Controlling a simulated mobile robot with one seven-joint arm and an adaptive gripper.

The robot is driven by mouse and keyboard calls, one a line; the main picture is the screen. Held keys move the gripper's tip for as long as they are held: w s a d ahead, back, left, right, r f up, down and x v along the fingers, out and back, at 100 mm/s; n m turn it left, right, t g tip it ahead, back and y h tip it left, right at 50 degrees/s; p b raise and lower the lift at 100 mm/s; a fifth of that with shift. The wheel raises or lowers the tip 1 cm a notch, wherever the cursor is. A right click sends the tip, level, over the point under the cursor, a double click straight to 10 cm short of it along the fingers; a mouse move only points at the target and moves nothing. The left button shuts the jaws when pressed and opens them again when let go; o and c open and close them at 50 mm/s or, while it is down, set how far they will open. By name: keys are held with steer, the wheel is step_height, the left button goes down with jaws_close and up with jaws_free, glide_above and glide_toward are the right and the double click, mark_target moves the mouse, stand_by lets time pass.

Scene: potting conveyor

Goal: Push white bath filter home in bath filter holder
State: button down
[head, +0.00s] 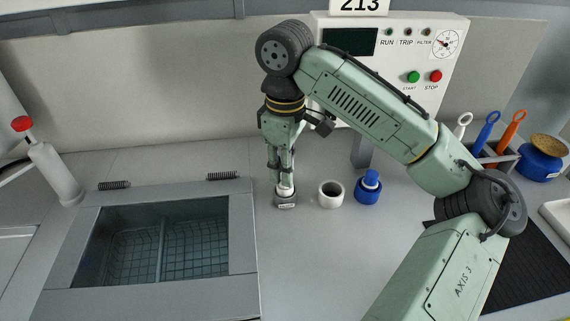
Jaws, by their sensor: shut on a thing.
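The white bath filter (285,191) is a small white piece, seen only in part between my gripper's fingers. My gripper (284,181) points straight down and is shut on it. The bath filter holder (286,202) is a small dark grey block with a light label, standing on the bench right of the sunken bath. The filter is at the top of the holder, and its lower end is hidden by the holder or fingers. I cannot tell how deep it sits.
A white ring-shaped cup (331,194) and a blue holder with a blue piece (368,188) stand close to the right. A basin with wire baskets (82,277) lies left. A white control panel (455,75) is behind. Coloured-handled tools (486,131) and a blue pot (540,163) stand far right.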

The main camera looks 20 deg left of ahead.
steer(key=shift+f, duration=0.35)
steer(key=c, duration=1.3)
jaws_free()
step_height(320, 180, up, 12)
steer(key=shift+r, duration=0.1)
